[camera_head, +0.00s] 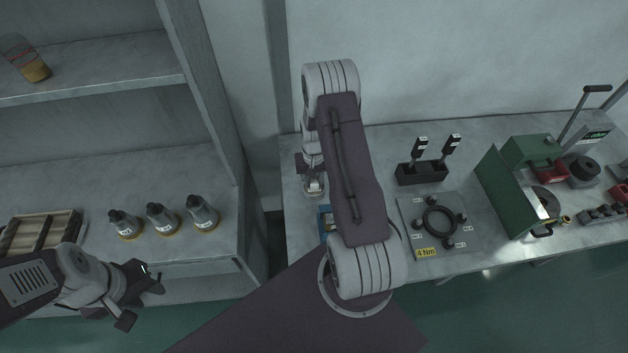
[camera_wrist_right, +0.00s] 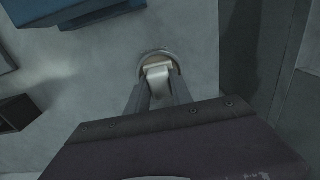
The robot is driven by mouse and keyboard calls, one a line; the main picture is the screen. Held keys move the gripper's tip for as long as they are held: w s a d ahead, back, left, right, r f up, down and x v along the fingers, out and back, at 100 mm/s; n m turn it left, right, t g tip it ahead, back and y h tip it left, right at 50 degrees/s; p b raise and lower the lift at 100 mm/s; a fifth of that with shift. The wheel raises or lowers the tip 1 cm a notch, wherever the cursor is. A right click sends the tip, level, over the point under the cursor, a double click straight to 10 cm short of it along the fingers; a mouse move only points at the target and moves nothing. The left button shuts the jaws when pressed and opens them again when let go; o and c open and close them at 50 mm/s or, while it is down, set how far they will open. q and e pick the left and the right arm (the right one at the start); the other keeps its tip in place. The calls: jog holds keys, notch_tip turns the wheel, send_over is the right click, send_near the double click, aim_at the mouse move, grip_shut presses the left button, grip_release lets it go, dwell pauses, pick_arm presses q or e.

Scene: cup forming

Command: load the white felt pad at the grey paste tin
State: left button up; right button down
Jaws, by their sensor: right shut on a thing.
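My right gripper (camera_head: 314,180) is at the left end of the bench, pointing down. In the right wrist view its fingers (camera_wrist_right: 158,92) are shut on the white felt pad (camera_wrist_right: 158,74). The pad's end is at the mouth of a small round tin, whose rim (camera_wrist_right: 146,54) shows behind it. I cannot tell whether the pad touches the paste, as the tin's inside is mostly hidden. In the head view the tin is mostly hidden under the gripper. My left gripper (camera_head: 142,292) is open and empty, in front of the shelf at the left.
A blue object (camera_head: 325,222) lies partly behind my right arm. A black holder (camera_head: 422,174) with two upright tools, a grey plate (camera_head: 415,212) with a black ring and a green machine (camera_head: 508,190) stand rightward.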

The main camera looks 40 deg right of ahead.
notch_tip(320, 180, up, 7)
jog(key=p, duration=0.5)
jog(key=shift+p, duration=0.4)
dwell(0.4)
jog(key=s+a+r+n+b, duration=0.1)
jog(key=a+r+n+b, duration=0.1)
jog(key=a, duration=0.5)
jog(key=s+a+r+n+b, duration=0.2)
jog(key=a+r, duration=0.3)
jog(key=a, duration=0.3)
jog(key=shift+s+r+n+b, duration=0.25)
jog(key=shift+s+n+b, duration=0.05)
jog(key=shift+n+b, duration=0.55)
